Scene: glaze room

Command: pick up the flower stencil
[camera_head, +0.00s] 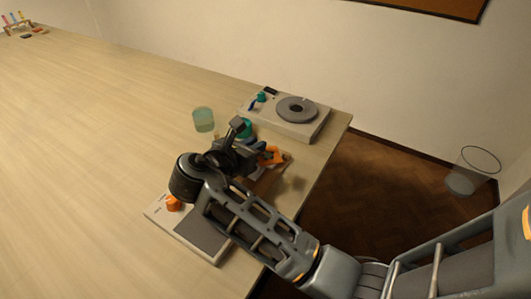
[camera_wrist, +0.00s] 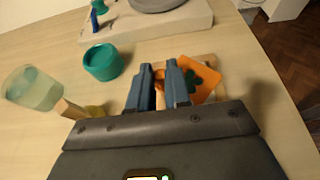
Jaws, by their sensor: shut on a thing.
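The flower stencil (camera_wrist: 203,74) is a flat orange piece with a dark green flower-like shape. It also shows in the head view as an orange patch (camera_head: 273,155) just beyond my gripper (camera_head: 257,149). In the wrist view my gripper (camera_wrist: 160,72) has its two blue-grey fingers close together, with orange showing between them. It is shut on the stencil's left part, and the stencil sticks out to the right, tilted. A tan board lies under or behind it. I cannot tell whether the stencil touches that board.
A pale slab with a dark disc (camera_head: 295,110) is behind. A pale panel with an orange knob (camera_head: 173,203) lies nearer.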

